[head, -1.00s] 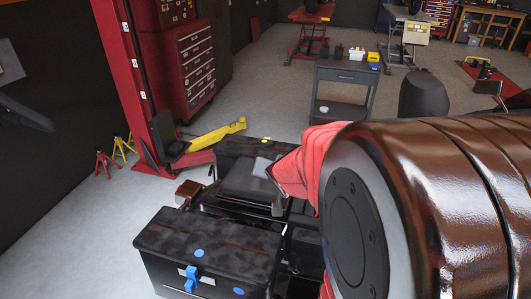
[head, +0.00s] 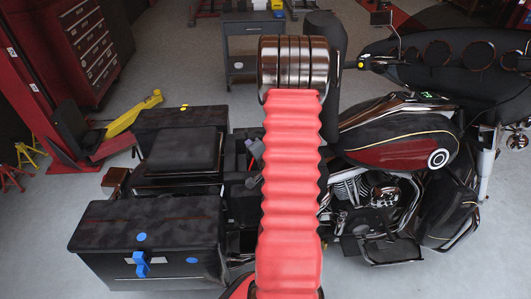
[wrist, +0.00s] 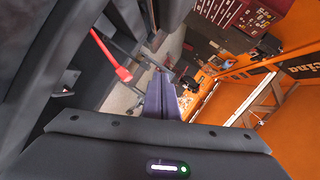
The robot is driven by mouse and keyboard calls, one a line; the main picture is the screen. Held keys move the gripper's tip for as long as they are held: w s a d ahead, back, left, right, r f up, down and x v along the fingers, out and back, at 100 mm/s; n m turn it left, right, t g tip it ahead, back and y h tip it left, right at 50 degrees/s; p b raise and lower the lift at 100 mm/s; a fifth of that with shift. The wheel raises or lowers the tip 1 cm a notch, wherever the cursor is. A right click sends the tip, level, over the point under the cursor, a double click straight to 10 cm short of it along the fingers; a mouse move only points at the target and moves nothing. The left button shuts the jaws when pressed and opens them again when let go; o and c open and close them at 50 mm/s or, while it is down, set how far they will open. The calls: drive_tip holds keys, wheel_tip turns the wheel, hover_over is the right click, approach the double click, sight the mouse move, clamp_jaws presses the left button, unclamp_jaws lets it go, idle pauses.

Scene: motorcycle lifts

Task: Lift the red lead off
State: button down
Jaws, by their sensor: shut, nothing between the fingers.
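The red lead (wrist: 108,52) shows in the wrist view, up and to the left of my gripper. It runs down to a thicker red end, which lies apart from the fingers in the picture. My gripper (wrist: 160,90) is shut and empty, its two grey-purple fingers together. In the head view my red ribbed arm stands across the middle and covers part of the motorcycle (head: 395,150). I cannot make out the lead in the head view.
A red lift post (head: 35,85) stands at the left. A grey cart (head: 248,45) stands behind. Grey floor is clear at front left.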

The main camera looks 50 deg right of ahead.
sight(253, 159)
drive_tip(key=s+d+f+m, duration=0.1)
drive_tip(key=s+f, duration=0.1)
drive_tip(key=s+d+f+m+t+h, duration=0.1)
drive_tip(key=s+f+m, duration=0.1)
drive_tip(key=s+d+f+m, duration=0.1)
drive_tip(key=s, duration=0.1)
drive_tip(key=shift+s+f+m, duration=0.25)
drive_tip(key=shift+f+m, duration=0.05)
drive_tip(key=shift+f, duration=0.1)
drive_tip(key=s+f+m, duration=0.1)
drive_tip(key=s, duration=0.1)
drive_tip(key=s+f+m+h, duration=0.1)
drive_tip(key=s, duration=0.1)
drive_tip(key=s+f+m+t+h, duration=0.1)
drive_tip(key=s+m, duration=0.1)
drive_tip(key=shift+s+d, duration=0.1)
drive_tip(key=shift+d, duration=0.05)
drive_tip(key=w+d, duration=0.3)
drive_tip(key=w, duration=0.8)
drive_tip(key=shift+w+r, duration=0.15)
drive_tip(key=shift+r, duration=0.15)
